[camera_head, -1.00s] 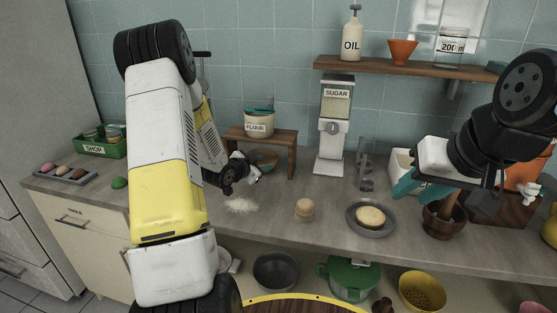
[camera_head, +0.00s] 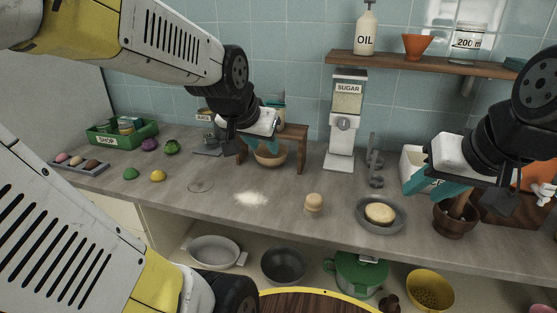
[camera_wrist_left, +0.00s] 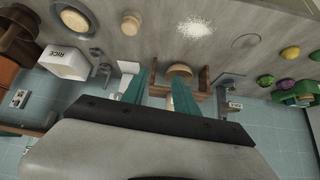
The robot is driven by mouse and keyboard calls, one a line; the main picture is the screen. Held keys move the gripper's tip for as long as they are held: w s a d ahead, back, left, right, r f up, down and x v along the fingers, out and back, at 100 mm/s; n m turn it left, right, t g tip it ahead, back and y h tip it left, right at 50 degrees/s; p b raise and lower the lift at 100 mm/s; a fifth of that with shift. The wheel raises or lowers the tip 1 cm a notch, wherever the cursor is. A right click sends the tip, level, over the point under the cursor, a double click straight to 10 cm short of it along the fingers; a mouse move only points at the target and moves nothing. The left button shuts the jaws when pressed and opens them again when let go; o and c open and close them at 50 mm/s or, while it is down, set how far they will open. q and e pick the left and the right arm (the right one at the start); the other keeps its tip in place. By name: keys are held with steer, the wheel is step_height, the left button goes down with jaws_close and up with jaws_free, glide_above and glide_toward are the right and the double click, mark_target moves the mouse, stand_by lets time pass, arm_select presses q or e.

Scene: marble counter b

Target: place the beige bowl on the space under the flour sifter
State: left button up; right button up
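The beige bowl (camera_head: 270,157) stands upright on the counter within the opening of a small wooden stand (camera_head: 302,150). It also shows between the stand's legs in the left wrist view (camera_wrist_left: 180,70). The flour sifter (camera_head: 276,101) is on top of the stand, mostly hidden behind my left gripper. My left gripper (camera_head: 268,126) is in front of the stand, above the bowl and apart from it. Its teal fingers are spread with nothing held, as the left wrist view (camera_wrist_left: 164,88) shows. My right gripper (camera_head: 430,186) hangs over the counter at the right, its fingers apart and empty.
A sugar dispenser (camera_head: 342,125) stands right of the stand. Spilled flour (camera_head: 251,198) lies in front; fruit and a green crate (camera_head: 112,137) are left.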

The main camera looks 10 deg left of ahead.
arm_select(q)
steer(key=s+d+n+g+h, duration=0.1)
steer(key=s+d, duration=0.2)
steer(key=s, duration=0.7)
steer(key=shift+s+d+r+g+h, duration=0.25)
steer(key=shift+d+r+g+h, duration=0.05)
steer(key=shift+d+r+g, duration=0.1)
